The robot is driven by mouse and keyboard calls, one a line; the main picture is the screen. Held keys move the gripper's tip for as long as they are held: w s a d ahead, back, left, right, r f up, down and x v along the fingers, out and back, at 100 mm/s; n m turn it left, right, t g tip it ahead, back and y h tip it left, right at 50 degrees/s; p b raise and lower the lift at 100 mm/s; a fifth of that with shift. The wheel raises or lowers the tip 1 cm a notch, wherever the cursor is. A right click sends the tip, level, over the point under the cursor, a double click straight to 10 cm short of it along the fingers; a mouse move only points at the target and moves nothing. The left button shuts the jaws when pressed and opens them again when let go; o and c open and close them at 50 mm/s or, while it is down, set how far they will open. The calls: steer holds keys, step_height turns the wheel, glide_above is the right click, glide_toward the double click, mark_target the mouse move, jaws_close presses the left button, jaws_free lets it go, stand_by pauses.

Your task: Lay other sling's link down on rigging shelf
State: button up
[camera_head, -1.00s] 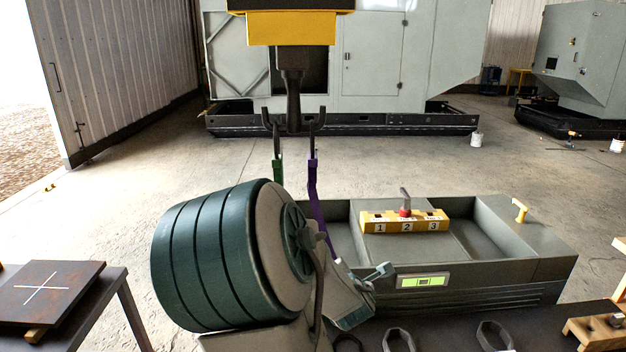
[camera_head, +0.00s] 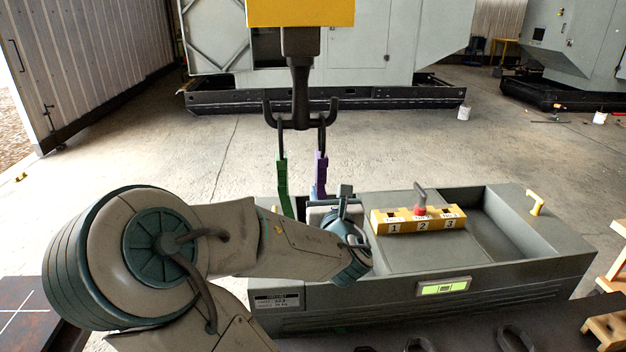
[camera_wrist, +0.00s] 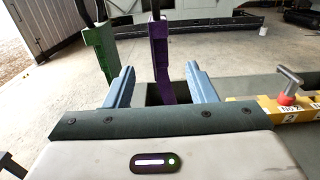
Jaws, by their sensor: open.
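A green sling (camera_head: 282,180) and a purple sling (camera_head: 320,168) hang by dark links from the two prongs of a black hook (camera_head: 300,113). Both slings also show in the wrist view, the green one (camera_wrist: 100,48) at left and the purple one (camera_wrist: 158,50) near the middle. My gripper (camera_wrist: 160,72) is open, its blue fingers either side of the purple sling as seen there; I cannot tell whether they touch it. In the head view my gripper (camera_head: 340,195) partly hides the purple sling's lower end. No shelf is clearly identifiable.
A grey enclosure base (camera_head: 400,280) lies below the slings. On it sits a yellow block (camera_head: 395,223) numbered 1 to 3, with a red-collared pin (camera_head: 421,205). Dark loops (camera_head: 515,338) lie on the dark surface in front. A rusty plate (camera_head: 20,310) is at left.

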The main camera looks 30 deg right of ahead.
mark_target(321, 167)
steer(key=x, duration=1.3)
steer(key=shift+w+r, duration=0.1)
steer(key=shift+w, duration=0.1)
jaws_close()
steer(key=shift+r+p, duration=0.75)
steer(key=shift+r, duration=0.8)
steer(key=shift+r, duration=0.1)
steer(key=shift+s+d+r+p, duration=0.1)
steer(key=shift+d+r+p, duration=0.15)
steer(key=shift+r+p, duration=0.45)
steer(key=shift+s+d+r+p, duration=0.15)
steer(key=shift+d+r+p, duration=0.1)
steer(key=shift+r, duration=0.75)
